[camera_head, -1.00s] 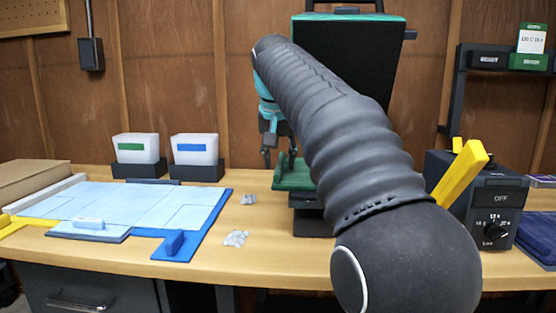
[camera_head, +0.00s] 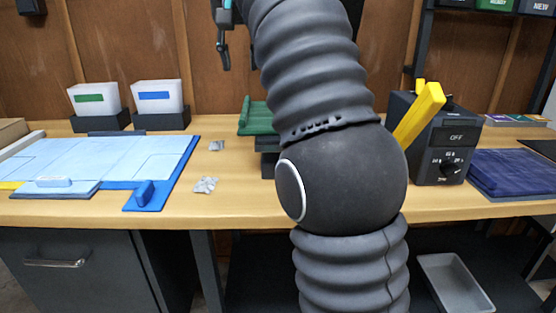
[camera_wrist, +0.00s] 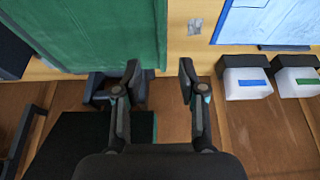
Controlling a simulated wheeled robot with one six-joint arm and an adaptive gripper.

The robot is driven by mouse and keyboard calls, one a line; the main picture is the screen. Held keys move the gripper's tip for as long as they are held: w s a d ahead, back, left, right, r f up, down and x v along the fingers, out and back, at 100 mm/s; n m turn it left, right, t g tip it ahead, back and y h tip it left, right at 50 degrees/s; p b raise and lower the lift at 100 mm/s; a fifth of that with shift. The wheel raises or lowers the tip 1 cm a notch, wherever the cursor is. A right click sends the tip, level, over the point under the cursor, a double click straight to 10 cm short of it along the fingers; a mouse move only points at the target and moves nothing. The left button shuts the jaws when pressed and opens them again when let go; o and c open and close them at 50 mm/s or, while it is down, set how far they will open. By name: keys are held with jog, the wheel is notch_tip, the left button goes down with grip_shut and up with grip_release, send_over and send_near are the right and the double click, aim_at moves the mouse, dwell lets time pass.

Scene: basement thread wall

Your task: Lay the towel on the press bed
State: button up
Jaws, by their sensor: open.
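A folded dark blue towel (camera_head: 512,172) lies flat on the bench at the right, beside the dial box. The green press bed (camera_head: 254,116) is on a dark stand mid-bench, mostly hidden behind my arm. In the wrist view a large green surface, apparently the bed (camera_wrist: 90,35), fills the upper left. My gripper (camera_wrist: 160,80) is open and empty, its fingers spread near the edge of the green surface. In the head view only part of my gripper (camera_head: 223,45) shows, above and left of the bed. The towel is out of the wrist view.
The dark control box (camera_head: 440,140) with a yellow handle (camera_head: 420,112) stands between bed and towel. A light blue board (camera_head: 100,160) and two white bins (camera_head: 158,96) are at left. Small grey packets (camera_head: 205,185) lie on the bench. A grey tray (camera_head: 455,285) sits below.

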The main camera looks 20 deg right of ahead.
jog(key=s+f+n, duration=0.1)
jog(key=s+f, duration=1.2)
jog(key=f, duration=0.4)
jog(key=s+d+f+n+t+y, duration=0.1)
jog(key=s+f+n, duration=0.1)
jog(key=s+f, duration=1.1)
notch_tip(320, 180, down, 4)
jog(key=shift+s+f+n, duration=0.1)
jog(key=shift+s+n, duration=0.1)
jog(key=shift+n, duration=0.1)
jog(key=shift+d, duration=0.15)
